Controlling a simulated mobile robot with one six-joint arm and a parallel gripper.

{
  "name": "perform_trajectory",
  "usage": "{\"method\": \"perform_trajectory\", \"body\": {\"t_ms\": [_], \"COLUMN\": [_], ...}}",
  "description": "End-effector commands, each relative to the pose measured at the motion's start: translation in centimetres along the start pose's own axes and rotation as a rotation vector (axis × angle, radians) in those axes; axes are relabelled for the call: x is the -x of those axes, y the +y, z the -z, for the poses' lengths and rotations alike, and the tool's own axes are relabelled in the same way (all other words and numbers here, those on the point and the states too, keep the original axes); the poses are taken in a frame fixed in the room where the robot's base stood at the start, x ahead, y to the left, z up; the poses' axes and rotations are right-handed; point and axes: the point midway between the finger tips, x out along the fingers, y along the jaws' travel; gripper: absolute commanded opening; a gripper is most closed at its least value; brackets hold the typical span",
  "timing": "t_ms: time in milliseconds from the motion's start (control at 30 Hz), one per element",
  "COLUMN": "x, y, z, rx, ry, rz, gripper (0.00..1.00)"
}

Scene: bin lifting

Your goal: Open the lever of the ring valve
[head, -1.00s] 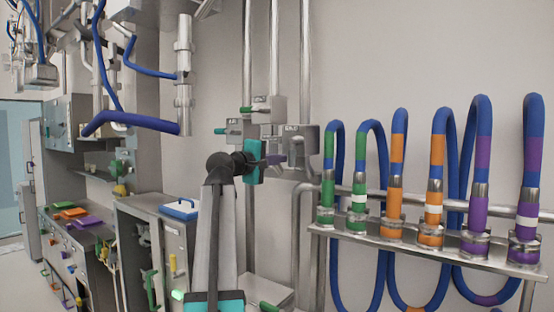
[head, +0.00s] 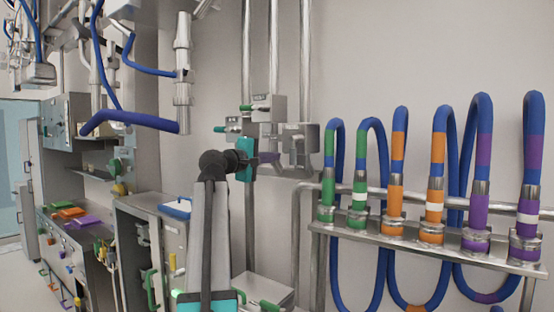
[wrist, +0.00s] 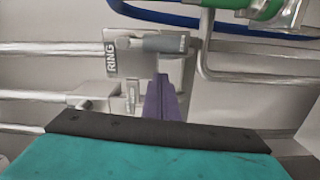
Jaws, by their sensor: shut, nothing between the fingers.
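The ring valve is a grey box (wrist: 150,72) with a "RING" label in the wrist view. Its grey lever (wrist: 165,43) lies sideways across the box and carries a small label at its right end. My gripper (wrist: 161,78) has purple fingers, pressed together and empty. In the wrist view the fingertips show just below the lever, with a gap in the picture; I cannot tell whether they touch the box. In the head view my gripper (head: 275,157) is beside the grey valve boxes on the wall pipes, and the lever cannot be made out.
A second grey fitting (wrist: 95,97) is lower left in the wrist view. To the right, a rack (head: 460,246) holds several blue hoses with coloured bands. Cabinets stand to the left.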

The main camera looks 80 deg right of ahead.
Motion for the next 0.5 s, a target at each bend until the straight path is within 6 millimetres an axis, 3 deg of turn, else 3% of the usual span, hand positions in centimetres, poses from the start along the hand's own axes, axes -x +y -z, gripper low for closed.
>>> {"method": "perform_trajectory", "body": {"t_ms": [100, 500], "x": [0.5, 6.3], "y": [-0.2, -0.4], "z": [1.0, 0.8], "rx": [-0.001, -0.002], "ry": [0.002, 0.004], "rz": [0.000, 0.000], "gripper": [0.00, 0.00]}}
